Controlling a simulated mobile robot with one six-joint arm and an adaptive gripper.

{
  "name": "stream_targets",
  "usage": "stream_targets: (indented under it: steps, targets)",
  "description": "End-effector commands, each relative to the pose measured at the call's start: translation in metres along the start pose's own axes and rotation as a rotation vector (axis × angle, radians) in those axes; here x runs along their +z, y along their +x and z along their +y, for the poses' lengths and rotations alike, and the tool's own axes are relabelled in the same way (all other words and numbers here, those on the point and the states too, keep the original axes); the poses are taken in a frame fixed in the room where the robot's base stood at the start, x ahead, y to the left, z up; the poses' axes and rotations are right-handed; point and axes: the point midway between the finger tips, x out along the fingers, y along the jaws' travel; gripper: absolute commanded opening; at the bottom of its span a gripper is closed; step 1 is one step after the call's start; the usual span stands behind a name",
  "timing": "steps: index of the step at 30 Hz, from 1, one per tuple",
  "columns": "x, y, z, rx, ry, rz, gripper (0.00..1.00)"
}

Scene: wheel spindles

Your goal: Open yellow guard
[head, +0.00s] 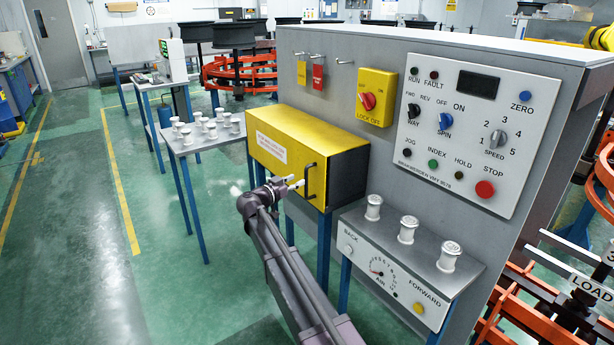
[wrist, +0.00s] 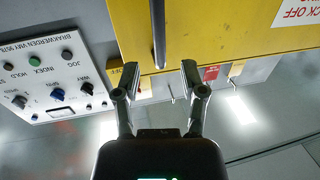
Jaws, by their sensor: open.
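The yellow guard (head: 285,150) is a box on the side of the grey machine panel, with a white and red label and a black vertical bar handle (head: 311,181) near its right edge. It looks closed. My gripper (head: 295,183) is in front of the guard, just left of the handle in the head view. In the wrist view my gripper (wrist: 160,72) is open and empty. The handle (wrist: 158,32) runs down toward the gap between the fingertips, with the yellow guard face (wrist: 215,28) behind. Whether the fingers touch the handle, I cannot tell.
A grey control panel (head: 462,135) with knobs is at the right. A small shelf (head: 449,261) holding white spools (head: 408,229) stands right of the guard. A table (head: 190,147) with several spools is at left. The green floor left of my arm is open.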

Motion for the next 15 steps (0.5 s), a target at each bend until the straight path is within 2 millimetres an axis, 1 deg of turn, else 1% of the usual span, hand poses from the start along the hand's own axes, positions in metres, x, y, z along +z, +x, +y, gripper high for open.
stream_targets:
  steps: [1,3,9,15]
  targets:
    - [0.000,0.009,-0.001,0.001,0.000,0.000,0.54]
    - [0.000,0.020,-0.001,0.001,0.000,0.000,0.54]
    - [0.000,0.044,-0.001,0.000,0.000,0.000,0.54]
    - [0.000,0.055,0.000,0.000,0.000,0.000,0.54]
